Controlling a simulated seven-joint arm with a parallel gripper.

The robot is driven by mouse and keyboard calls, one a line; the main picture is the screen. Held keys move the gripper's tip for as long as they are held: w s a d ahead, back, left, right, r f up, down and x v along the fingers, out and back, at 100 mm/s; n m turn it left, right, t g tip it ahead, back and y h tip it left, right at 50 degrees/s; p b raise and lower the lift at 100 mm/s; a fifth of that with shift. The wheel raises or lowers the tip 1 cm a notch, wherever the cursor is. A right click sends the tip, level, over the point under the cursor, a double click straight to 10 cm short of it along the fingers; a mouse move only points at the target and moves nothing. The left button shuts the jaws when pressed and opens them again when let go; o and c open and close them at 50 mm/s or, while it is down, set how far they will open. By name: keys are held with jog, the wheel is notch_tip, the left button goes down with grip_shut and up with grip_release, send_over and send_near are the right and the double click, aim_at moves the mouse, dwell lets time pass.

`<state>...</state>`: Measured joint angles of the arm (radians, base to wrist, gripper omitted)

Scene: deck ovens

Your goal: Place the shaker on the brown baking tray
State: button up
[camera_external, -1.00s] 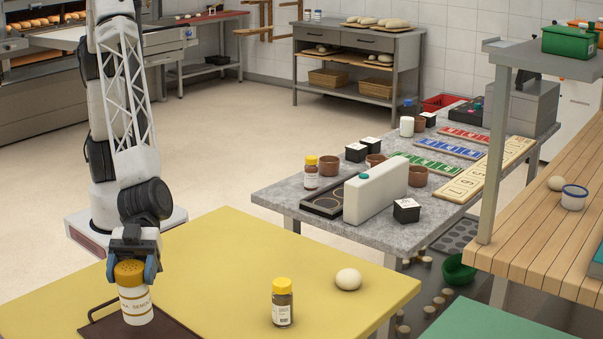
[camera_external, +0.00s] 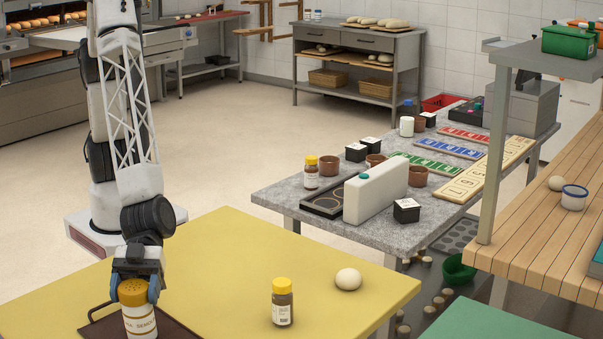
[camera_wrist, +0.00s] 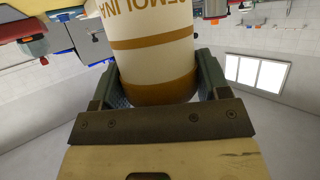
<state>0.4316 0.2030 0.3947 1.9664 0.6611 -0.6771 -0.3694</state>
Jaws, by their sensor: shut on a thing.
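The shaker (camera_external: 141,320) is a white cylinder with a mustard-yellow perforated top and brown bands. My gripper (camera_external: 136,288) is shut on it near its top, with one finger on each side. The shaker looks upright, over the brown baking tray (camera_external: 180,332) at the front left of the yellow table. Its bottom is cut off by the picture's lower edge, so I cannot tell whether it touches the tray. In the wrist view the shaker (camera_wrist: 152,50) fills the space between both fingers, with part of its lettering showing.
A brown jar with a yellow lid (camera_external: 282,302) and a pale dough ball (camera_external: 348,279) stand on the yellow table (camera_external: 225,255), right of the tray. The table between them and my arm is clear. A grey stone table (camera_external: 290,192) with several items stands beyond.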

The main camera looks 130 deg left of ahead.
jog(key=shift+f, duration=0.4)
jog(key=shift+f, duration=0.1)
jog(key=o, duration=1)
jog(key=shift+o, duration=0.2)
jog(key=shift+s+a+r, duration=0.3)
jog(key=shift+a+r, duration=0.05)
jog(key=v, duration=1.1)
jog(key=shift+a, duration=0.1)
